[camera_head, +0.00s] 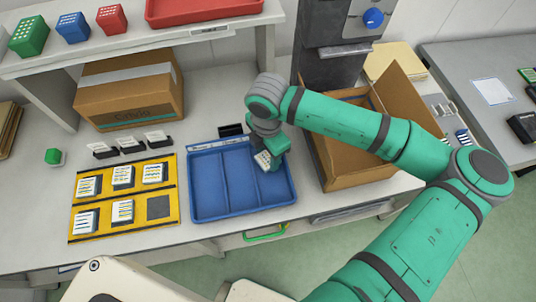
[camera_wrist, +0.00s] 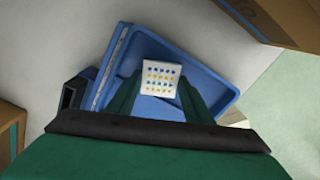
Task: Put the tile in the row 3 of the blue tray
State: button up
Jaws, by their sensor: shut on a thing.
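The blue tray (camera_head: 208,183) lies on the table with raised dividers marking three long compartments. My gripper (camera_head: 269,157) is over its right-hand compartment in the head view. It is shut on a white tile (camera_head: 263,161). In the wrist view the tile (camera_wrist: 160,78) shows rows of blue and yellow dots and sits between the two green fingers (camera_wrist: 160,97), over the tray (camera_wrist: 215,80). I cannot tell whether the tile touches the tray floor. Part of the right compartment is hidden by my gripper. The left and middle compartments look empty.
A yellow rack (camera_head: 125,203) left of the tray holds several tiles and one dark empty slot (camera_head: 159,207). An open cardboard box (camera_head: 345,160) stands close on the tray's right. A small black object (camera_head: 231,130) stands behind the tray. A closed carton (camera_head: 130,95) is at back left.

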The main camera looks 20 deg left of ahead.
aim_at(267, 159)
notch_tip(267, 159, down, 2)
jog(key=shift+s, duration=0.15)
jog(key=shift+f, duration=0.1)
jog(key=o, duration=1.1)
notch_tip(267, 159, up, 12)
dwell(0.3)
